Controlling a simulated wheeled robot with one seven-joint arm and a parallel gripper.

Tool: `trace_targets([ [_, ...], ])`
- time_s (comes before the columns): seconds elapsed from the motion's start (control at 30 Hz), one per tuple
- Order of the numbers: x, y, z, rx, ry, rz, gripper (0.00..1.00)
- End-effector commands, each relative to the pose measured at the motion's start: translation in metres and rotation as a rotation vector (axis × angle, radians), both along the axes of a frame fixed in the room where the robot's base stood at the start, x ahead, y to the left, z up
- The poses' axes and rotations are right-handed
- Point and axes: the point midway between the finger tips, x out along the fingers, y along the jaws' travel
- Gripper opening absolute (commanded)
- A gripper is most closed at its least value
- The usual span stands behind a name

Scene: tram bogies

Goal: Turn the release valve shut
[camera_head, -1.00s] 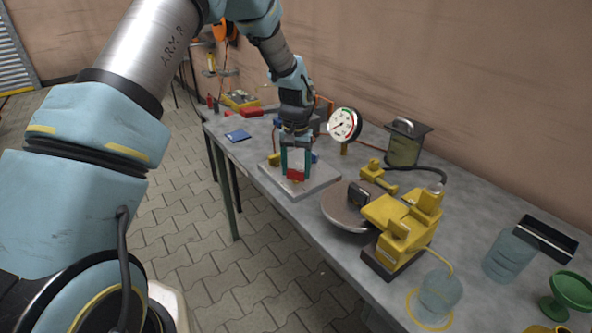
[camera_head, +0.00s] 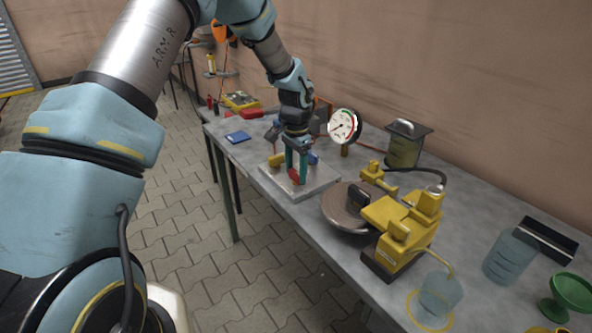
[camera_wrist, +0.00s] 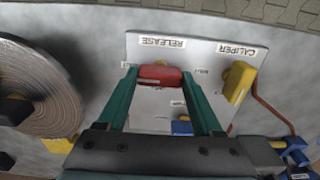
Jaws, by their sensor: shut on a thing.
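The release valve's red handle (camera_wrist: 160,75) sits by the upside-down RELEASE label on a pale plate (camera_wrist: 205,55). My gripper (camera_wrist: 160,82) has its two green fingers closed on the handle, one at each end. In the head view, my gripper (camera_head: 297,172) points down over the plate (camera_head: 318,187), with the red handle (camera_head: 294,176) between its fingertips. A yellow handle (camera_wrist: 238,80) stands by the CALIPER label. A blue handle (camera_wrist: 182,127) is partly hidden behind my gripper. The small print beside the red handle is too small to read.
A round pressure gauge (camera_head: 344,126) stands behind the plate. A grey-brown disc (camera_head: 347,208) and a yellow machine (camera_head: 402,222) are close on the right.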

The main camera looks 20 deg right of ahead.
Motion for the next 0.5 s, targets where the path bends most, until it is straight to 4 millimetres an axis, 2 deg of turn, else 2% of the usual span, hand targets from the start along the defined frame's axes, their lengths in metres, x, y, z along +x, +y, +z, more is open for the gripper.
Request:
trace_targets([
  [0.47, 0.0006, -0.0006, 0.0008, -0.002, -0.002, -0.018, 0.12],
  [0.5, 0.0005, -0.0006, 0.0008, -0.002, -0.002, -0.018, 0.69],
])
